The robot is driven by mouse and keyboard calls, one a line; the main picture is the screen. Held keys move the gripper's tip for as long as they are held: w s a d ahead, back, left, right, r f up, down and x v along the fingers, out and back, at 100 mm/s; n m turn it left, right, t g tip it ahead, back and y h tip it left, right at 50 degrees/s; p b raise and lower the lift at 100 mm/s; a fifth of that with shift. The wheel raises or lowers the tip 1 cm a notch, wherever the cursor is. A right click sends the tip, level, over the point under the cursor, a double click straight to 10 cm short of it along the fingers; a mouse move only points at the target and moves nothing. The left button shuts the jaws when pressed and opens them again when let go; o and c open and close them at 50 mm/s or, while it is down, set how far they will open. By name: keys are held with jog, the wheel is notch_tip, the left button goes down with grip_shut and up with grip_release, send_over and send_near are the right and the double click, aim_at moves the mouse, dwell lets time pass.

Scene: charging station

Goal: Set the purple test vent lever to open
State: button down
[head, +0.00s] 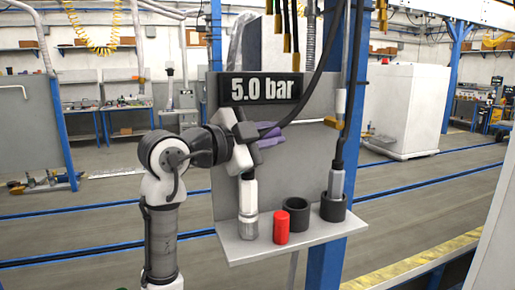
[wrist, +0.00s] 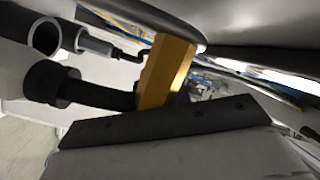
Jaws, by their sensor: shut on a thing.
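The purple test vent lever (head: 271,142) is on the grey panel, just below the pressure display. Its purple end sticks out to the right from behind my gripper, and a black hose crosses in front of it. My gripper (head: 247,137) is at the lever and shut on it. The jaws hide the near part of the lever, so the grip itself is not clearly seen. In the wrist view, a dark piece of my gripper (wrist: 165,121) spans the lower middle. I cannot make out the purple lever there.
The display (head: 262,89) reads 5.0 bar. The shelf (head: 300,238) holds a red cylinder (head: 281,227), an empty black cup (head: 296,214) and another connector (head: 336,183) in a cup. A yellow lever (wrist: 165,70) shows in the wrist view.

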jog(key=n+t+h+b, duration=0.1)
jog(key=b, duration=0.2)
jog(key=r+n+t+h+b, duration=0.1)
jog(key=t+h+b, duration=0.1)
jog(key=b, duration=0.1)
jog(key=shift+s+a+r+h, duration=0.1)
jog(key=shift+s+a+h, duration=0.05)
jog(key=shift+a+h, duration=0.2)
jog(key=shift+s+a+r+n+t+h+b, duration=0.1)
jog(key=shift+a+r+n+t+h+b, duration=0.15)
jog(key=shift+n+t+b, duration=0.45)
jog(key=shift+s+a+r+n+t+h+b, duration=0.1)
jog(key=shift+a+r+n+t+b, duration=0.25)
jog(key=shift+t+b, duration=0.5)
jog(key=shift+s+a+r+n+t+h+b, duration=0.1)
jog(key=shift+a+r+n+t+h+b, duration=0.15)
jog(key=shift+n+t+b, duration=0.5)
jog(key=shift+r, duration=0.1)
jog(key=c, duration=1.3)
grip_release()
jog(key=b+v, duration=0.4)
jog(key=v, duration=0.9)
jog(key=shift+f, duration=0.4)
